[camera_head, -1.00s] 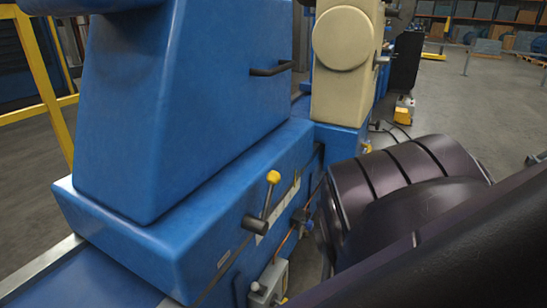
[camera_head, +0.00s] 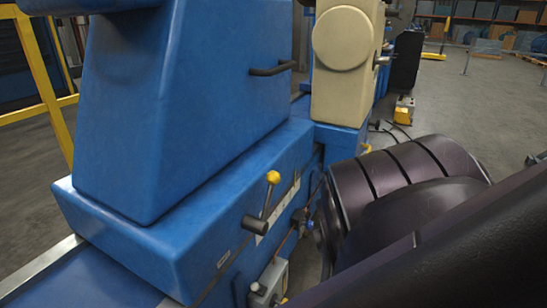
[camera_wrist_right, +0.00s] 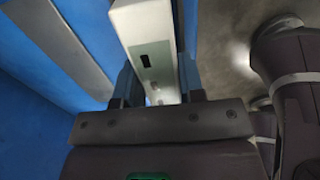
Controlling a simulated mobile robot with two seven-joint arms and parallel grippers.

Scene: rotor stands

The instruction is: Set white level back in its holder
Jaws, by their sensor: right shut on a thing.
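The white level (camera_wrist_right: 148,45) is a pale bar with a small dark window on its face, seen in the right wrist view. My right gripper (camera_wrist_right: 158,88) is shut on it, one finger at each side. I cannot make out the level or the right gripper in the head view, where my dark arm fills the lower right. I cannot identify its holder in either view. My left gripper is not in view.
A large blue machine (camera_head: 180,120) with a yellow-knobbed lever (camera_head: 273,178) and a black handle (camera_head: 270,69) fills the left and middle. A cream housing (camera_head: 345,70) stands behind it. A yellow rail (camera_head: 42,80) is at far left. Open floor (camera_head: 470,110) lies at right.

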